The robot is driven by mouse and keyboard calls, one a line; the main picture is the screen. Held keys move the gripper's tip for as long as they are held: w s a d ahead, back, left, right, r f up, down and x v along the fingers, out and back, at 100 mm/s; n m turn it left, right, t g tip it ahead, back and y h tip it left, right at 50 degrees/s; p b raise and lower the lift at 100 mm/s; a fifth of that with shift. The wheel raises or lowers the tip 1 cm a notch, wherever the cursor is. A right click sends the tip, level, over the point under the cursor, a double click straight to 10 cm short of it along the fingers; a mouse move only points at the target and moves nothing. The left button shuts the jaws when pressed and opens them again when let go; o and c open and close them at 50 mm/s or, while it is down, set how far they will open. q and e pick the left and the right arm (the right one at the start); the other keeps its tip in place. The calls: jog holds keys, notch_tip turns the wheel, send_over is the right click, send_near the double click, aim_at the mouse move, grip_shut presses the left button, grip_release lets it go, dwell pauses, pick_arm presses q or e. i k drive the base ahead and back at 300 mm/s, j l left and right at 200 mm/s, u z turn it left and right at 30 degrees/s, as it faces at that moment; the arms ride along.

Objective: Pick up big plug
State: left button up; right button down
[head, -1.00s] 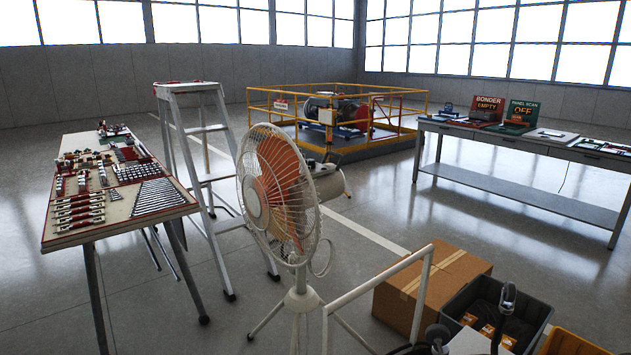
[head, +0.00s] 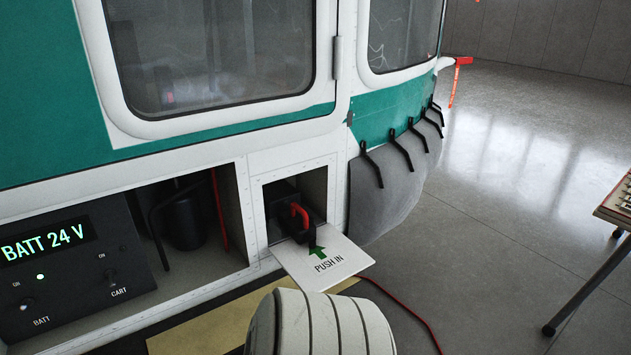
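A big black plug with a red handle (head: 299,216) sits in a small square bay (head: 266,222) low in the helicopter's side. The red handle faces outward. I cannot tell how deep the plug sits; its rear is hidden in the dark bay. A white flap (head: 322,261) marked "PUSH IN" with a green arrow lies open below and in front of it. Neither gripper shows in the head view, and nothing is seen touching the plug.
A larger open bay at left holds a panel (head: 68,270) reading "BATT 24 V", with small knobs and a lit green lamp. A red cable (head: 405,307) runs over the floor. A table edge (head: 616,205) shows at far right.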

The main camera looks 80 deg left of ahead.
aim_at(294, 221)
jog(key=u, duration=2.85)
jog(key=i+j+z, duration=0.15)
jog(key=j+z, duration=0.25)
jog(key=z, duration=0.3)
